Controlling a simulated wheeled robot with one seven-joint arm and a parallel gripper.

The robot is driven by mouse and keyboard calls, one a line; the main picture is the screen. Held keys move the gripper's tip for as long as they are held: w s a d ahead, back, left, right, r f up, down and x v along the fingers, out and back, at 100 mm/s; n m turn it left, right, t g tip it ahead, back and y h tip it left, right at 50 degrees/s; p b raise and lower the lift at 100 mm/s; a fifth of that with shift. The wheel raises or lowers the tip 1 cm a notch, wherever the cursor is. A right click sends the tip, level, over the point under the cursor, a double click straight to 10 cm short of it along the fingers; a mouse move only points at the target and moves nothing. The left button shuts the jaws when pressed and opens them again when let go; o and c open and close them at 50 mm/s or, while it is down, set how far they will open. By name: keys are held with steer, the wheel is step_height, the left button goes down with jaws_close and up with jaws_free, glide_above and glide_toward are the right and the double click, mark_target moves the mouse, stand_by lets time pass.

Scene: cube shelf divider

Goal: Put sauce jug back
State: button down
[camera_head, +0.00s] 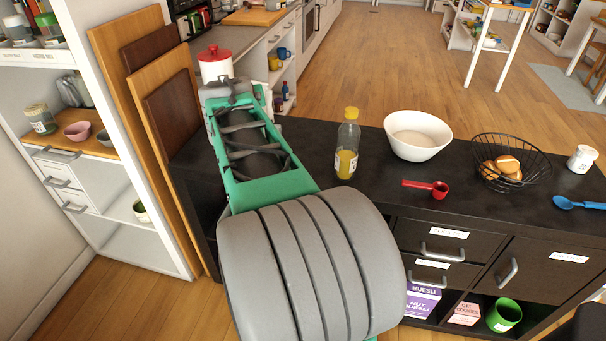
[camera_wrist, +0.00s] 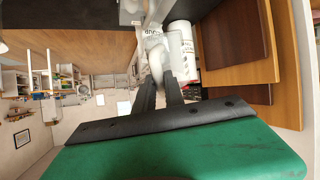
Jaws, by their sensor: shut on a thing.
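My gripper (camera_head: 230,88) is at the far left end of the dark counter, just in front of a white canister with a red lid (camera_head: 215,62). In the wrist view my gripper (camera_wrist: 161,80) has its dark fingers closed on a small white jug (camera_wrist: 155,42) with dark lettering. I take this to be the sauce jug. The canister (camera_wrist: 183,48) stands right beside it there, and I cannot tell whether they touch. In the head view my gripper and arm hide most of the jug. Whether its base rests on the counter is not clear.
On the dark counter (camera_head: 300,140) stand a yellow-capped bottle (camera_head: 347,150), a white bowl (camera_head: 417,136), a red scoop (camera_head: 427,187) and a wire basket (camera_head: 510,160). Wooden boards (camera_head: 150,90) lean upright at the counter's left end. A white shelf unit (camera_head: 90,200) stands further left.

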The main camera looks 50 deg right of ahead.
steer(key=s+d+f+m+h+b, duration=0.35)
steer(key=s+d+b, duration=0.45)
steer(key=d, duration=0.4)
steer(key=f+h+b, duration=0.1)
steer(key=f, duration=0.4)
steer(key=s+d+f+b, duration=0.1)
steer(key=f+b, duration=0.1)
steer(key=f, duration=0.4)
steer(key=s+f+t+h+b, duration=0.1)
steer(key=f+b, duration=0.1)
steer(key=f, duration=0.4)
steer(key=shift+s+d+f+h, duration=0.15)
steer(key=shift+s+d+h, duration=0.05)
steer(key=shift+d+h, duration=0.2)
steer(key=shift+f+b, duration=0.25)
steer(key=shift+b, duration=0.05)
steer(key=c, duration=1.4)
jaws_free()
steer(key=shift+c, duration=0.2)
